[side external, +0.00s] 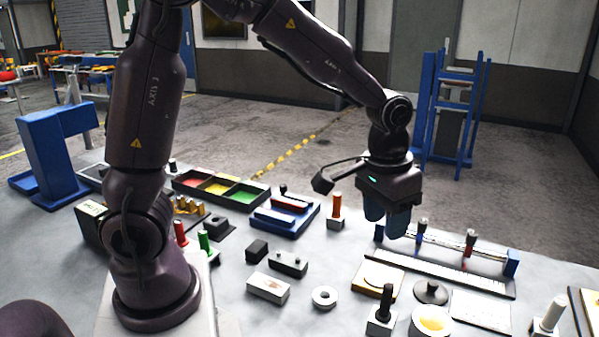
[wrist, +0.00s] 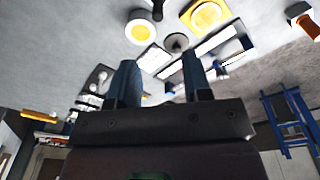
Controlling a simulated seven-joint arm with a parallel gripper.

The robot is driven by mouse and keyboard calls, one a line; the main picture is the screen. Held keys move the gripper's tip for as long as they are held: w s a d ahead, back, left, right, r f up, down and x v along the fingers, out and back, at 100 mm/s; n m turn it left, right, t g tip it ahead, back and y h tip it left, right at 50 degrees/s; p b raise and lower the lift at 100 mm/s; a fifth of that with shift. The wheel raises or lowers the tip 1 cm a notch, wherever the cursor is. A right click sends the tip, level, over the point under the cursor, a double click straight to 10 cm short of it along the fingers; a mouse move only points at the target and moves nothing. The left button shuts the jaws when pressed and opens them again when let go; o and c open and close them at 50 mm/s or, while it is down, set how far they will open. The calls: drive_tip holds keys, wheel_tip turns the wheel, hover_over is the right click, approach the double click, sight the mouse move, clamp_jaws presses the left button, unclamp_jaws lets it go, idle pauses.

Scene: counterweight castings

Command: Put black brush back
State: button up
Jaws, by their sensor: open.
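An upright black-handled piece, which I take for the black brush (side external: 385,303), stands on a light block at the front of the table, just left of a yellow-centred round dish. Its bristles cannot be made out. A low rack with blue ends (side external: 511,263) stands at the back right and holds pieces with dark and red handles.
Bare table lies around the white ring (side external: 324,297).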

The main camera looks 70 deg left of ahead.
drive_tip(key=s+a+r+t, duration=0.1)
drive_tip(key=s+r+t, duration=0.1)
drive_tip(key=s+r, duration=0.3)
drive_tip(key=s+a+r+m+t, duration=0.1)
drive_tip(key=s+r, duration=0.4)
drive_tip(key=s, duration=0.5)
drive_tip(key=shift+s+a+r+t, duration=0.25)
drive_tip(key=shift+s+t, duration=0.15)
drive_tip(key=shift+t, duration=0.4)
